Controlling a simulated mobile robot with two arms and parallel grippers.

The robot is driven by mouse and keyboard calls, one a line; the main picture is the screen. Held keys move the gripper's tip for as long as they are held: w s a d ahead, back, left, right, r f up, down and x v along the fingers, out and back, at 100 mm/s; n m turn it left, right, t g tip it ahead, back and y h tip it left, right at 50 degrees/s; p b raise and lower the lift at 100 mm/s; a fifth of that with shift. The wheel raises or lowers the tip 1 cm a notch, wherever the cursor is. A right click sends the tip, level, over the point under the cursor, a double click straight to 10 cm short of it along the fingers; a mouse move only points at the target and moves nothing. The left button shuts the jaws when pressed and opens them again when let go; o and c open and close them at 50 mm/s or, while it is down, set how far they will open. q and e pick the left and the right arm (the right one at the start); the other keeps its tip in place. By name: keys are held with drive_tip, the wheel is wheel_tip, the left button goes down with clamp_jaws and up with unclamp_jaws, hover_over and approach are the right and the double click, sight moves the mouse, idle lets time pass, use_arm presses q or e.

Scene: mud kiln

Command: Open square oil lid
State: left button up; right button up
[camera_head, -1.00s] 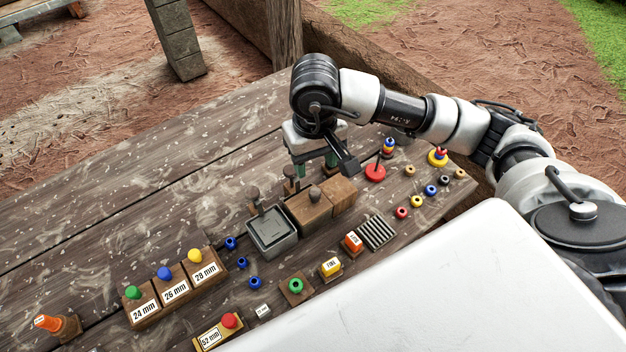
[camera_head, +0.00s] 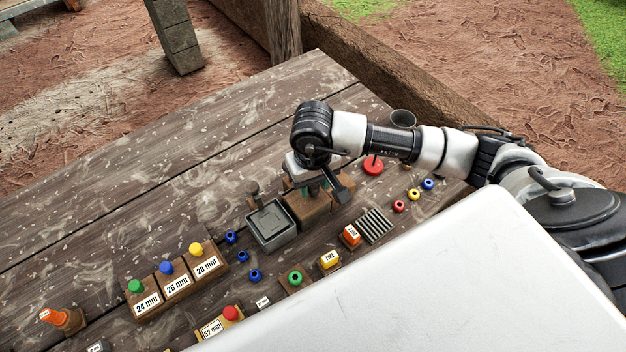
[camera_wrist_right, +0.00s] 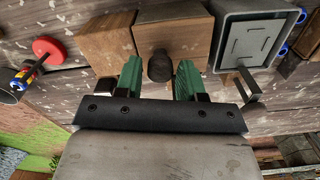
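A grey square metal container (camera_head: 271,224) with a recessed square top stands on the table; it shows at the upper right in the right wrist view (camera_wrist_right: 250,40). Beside it is a wooden block (camera_wrist_right: 172,30) with a dark round knob (camera_wrist_right: 159,66), and a second wooden block (camera_wrist_right: 106,42) adjoins it. I cannot tell which of these is the square oil lid. My right gripper (camera_wrist_right: 160,76) is open, its green fingers on either side of the knob with gaps showing. In the head view my right gripper (camera_head: 314,186) hides much of the wooden blocks. My left gripper is out of view.
Labelled wooden blocks with coloured knobs (camera_head: 177,286) stand at the front left. A ridged grey piece (camera_head: 375,226), small coloured rings (camera_head: 414,194) and a red disc (camera_head: 373,166) lie on the right. The table's back left is clear.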

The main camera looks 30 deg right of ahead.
clamp_jaws()
drive_tip(key=d+b, duration=0.1)
drive_tip(key=d, duration=0.1)
drive_tip(key=d+b, duration=0.2)
drive_tip(key=d, duration=0.1)
drive_tip(key=w+d+b, duration=0.1)
drive_tip(key=d, duration=0.1)
drive_tip(key=shift+d+f+b, duration=0.2)
drive_tip(key=shift+b, duration=0.2)
drive_tip(key=shift+d+r, duration=0.1)
drive_tip(key=shift+d, duration=0.2)
drive_tip(key=shift+r, duration=0.15)
drive_tip(key=shift+o, duration=1.5)
unclamp_jaws()
wheel_tip(320, 180, up, 11)
drive_tip(key=shift+b, duration=0.35)
